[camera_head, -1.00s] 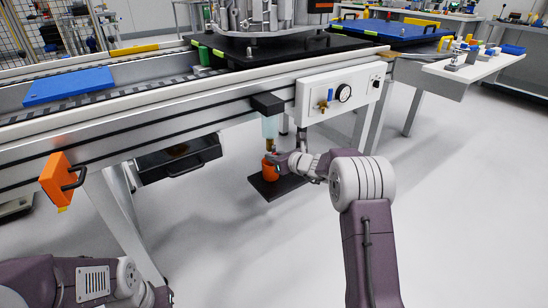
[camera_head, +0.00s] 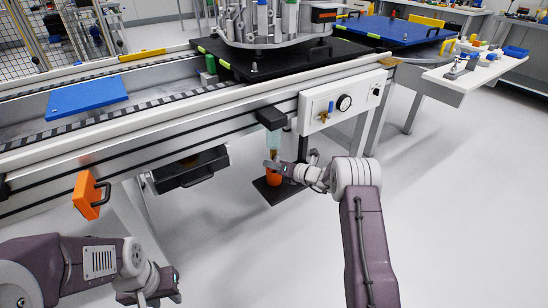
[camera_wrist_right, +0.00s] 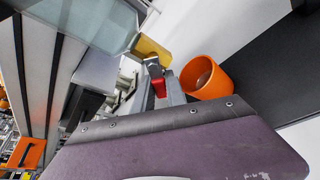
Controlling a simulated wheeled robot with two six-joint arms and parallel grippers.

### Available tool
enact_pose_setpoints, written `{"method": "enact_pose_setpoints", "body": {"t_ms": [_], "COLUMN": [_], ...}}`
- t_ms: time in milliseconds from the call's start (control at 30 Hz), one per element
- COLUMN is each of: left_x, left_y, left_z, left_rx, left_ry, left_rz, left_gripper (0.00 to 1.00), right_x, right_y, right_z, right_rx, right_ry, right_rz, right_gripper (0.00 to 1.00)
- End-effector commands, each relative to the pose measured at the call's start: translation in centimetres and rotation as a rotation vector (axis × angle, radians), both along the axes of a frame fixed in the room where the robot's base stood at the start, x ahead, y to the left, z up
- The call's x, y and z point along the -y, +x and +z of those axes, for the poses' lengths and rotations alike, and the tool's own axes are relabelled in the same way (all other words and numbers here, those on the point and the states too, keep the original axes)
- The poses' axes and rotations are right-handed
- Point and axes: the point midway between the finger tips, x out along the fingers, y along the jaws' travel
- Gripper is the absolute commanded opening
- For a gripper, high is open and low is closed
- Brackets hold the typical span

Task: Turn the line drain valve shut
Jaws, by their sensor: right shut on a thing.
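The line drain valve is a brass fitting (camera_wrist_right: 150,50) with a red lever (camera_wrist_right: 159,88), below a clear bluish bowl (camera_wrist_right: 85,22), in the right wrist view. In the head view the bowl (camera_head: 273,140) hangs under a black bracket, and my right gripper (camera_head: 272,164) hides most of the valve. My right gripper (camera_wrist_right: 163,84) is shut on the red lever, which shows between its fingers. An orange cup (camera_wrist_right: 207,78) stands beside the fingers; it also shows in the head view (camera_head: 273,179). My left gripper (camera_head: 163,286) is low at the left, away from the valve; its jaw opening is unclear.
The cup stands on a black shelf (camera_head: 268,196) beneath the bowl. An orange handled block (camera_head: 87,195) is on the frame's left. The floor at right is clear.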

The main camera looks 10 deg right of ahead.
Motion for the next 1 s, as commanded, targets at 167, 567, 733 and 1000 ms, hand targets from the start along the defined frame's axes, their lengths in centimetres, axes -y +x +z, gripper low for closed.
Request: {"method": "enact_pose_setpoints", "body": {"t_ms": [167, 567, 733, 1000], "left_x": [0.0, 0.0, 0.0, 0.0], "left_y": [0.0, 0.0, 0.0, 0.0], "left_z": [2.4, 4.3, 4.5, 4.6], "left_rx": [0.000, 0.000, 0.000, 0.000], "left_ry": [0.000, 0.000, 0.000, 0.000], "left_rz": [0.000, 0.000, 0.000, 0.000], "left_gripper": [0.36, 0.36, 0.36, 0.36], "right_x": [-0.4, -1.1, -1.2, -1.3], "right_y": [-0.2, -0.4, -0.5, -0.5], "right_z": [0.8, 1.6, 2.0, 2.5], "right_rx": [-0.059, -0.185, -0.230, -0.283], "right_ry": [0.155, 0.504, 0.632, 0.778], "right_rz": [0.000, -0.001, -0.002, -0.001], "right_gripper": [0.00, 0.00, 0.00, 0.00]}}
